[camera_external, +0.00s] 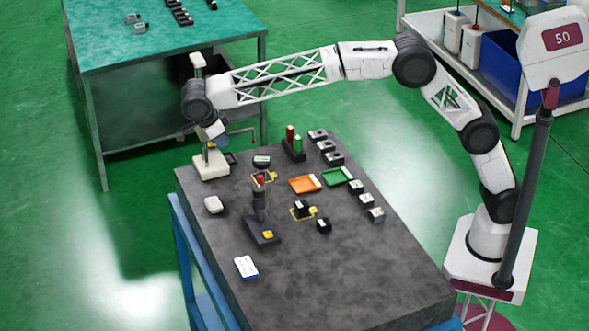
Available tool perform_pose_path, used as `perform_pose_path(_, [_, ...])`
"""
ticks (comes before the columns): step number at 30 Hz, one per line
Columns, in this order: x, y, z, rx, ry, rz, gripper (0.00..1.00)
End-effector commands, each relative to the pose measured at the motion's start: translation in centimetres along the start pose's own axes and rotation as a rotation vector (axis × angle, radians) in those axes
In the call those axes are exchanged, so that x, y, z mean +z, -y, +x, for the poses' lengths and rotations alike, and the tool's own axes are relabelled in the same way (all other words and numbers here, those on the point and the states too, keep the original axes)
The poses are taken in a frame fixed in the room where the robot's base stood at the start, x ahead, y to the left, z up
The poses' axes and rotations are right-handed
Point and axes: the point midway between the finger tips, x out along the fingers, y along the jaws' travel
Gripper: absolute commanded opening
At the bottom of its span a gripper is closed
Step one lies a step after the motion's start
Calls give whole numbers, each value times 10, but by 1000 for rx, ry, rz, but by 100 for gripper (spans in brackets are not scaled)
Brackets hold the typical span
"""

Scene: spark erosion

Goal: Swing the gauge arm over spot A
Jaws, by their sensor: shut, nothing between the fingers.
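The gauge stand has a white base (211,167) at the table's back left corner, and the top of its white post (198,64) shows above my wrist. A thin arm with a red part (240,134) reaches right from the post; it looks like the gauge arm, and its tip hangs down near the table's back edge. My gripper (212,134) is shut and empty close to the post; whether it touches the gauge arm cannot be told. Two yellow-outlined spots, one farther back (266,178) and one nearer (296,214), lie on the table; I cannot read which is A.
The table's front right is clear.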

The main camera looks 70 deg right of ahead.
Motion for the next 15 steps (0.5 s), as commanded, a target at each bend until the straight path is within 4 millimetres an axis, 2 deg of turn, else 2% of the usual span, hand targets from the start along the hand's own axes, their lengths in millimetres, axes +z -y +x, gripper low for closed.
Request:
perform_pose_path(8, [0, 0, 10, 1, -1, 0, 0])
perform_pose_path(15, [-1, 0, 35, 1, -1, -1, 0])
